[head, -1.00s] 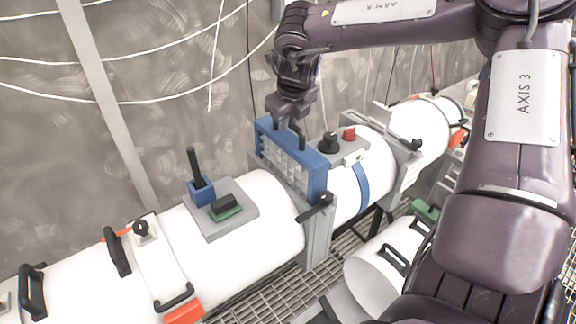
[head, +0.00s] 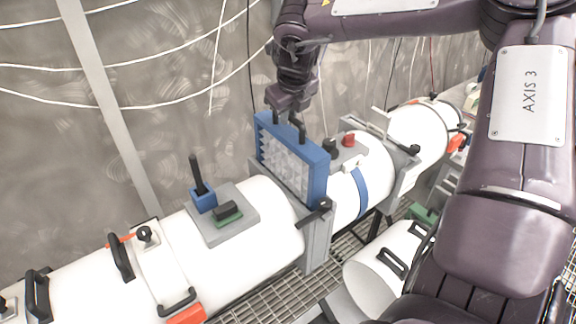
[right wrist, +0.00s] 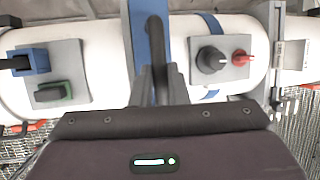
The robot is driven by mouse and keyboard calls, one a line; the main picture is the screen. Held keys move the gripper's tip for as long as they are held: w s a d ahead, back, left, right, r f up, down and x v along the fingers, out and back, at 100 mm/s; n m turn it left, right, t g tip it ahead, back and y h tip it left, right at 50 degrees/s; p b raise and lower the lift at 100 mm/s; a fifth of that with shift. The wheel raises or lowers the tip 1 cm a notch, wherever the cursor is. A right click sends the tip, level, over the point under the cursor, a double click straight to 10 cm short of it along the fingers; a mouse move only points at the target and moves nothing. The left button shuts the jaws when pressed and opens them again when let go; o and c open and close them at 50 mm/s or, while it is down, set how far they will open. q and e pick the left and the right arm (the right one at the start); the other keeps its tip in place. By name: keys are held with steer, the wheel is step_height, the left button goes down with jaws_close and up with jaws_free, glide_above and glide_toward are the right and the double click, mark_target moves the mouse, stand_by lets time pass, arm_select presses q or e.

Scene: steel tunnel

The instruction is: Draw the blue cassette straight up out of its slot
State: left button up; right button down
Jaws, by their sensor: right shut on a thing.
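The blue cassette (head: 317,178), a flat upright frame with a pale mesh face, stands partly raised in its grey slot collar (head: 318,243) across the white tube. Its lower part is hidden inside the collar. My right gripper (head: 289,110) is above the cassette, shut on its black top handle. In the right wrist view the handle (right wrist: 155,45) runs between the fingers (right wrist: 160,85), and the cassette's blue top (right wrist: 138,48) shows beside it. My left gripper is not in view.
Left of the collar, a grey plate carries a blue block with a black lever (head: 203,200) and a green-based switch (head: 228,213). Right of it are a black knob (head: 330,147) and a red knob (head: 348,140). A black latch handle (head: 318,212) juts from the collar. White cables hang along the wall.

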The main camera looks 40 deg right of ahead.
steer(key=shift+r, duration=2.8)
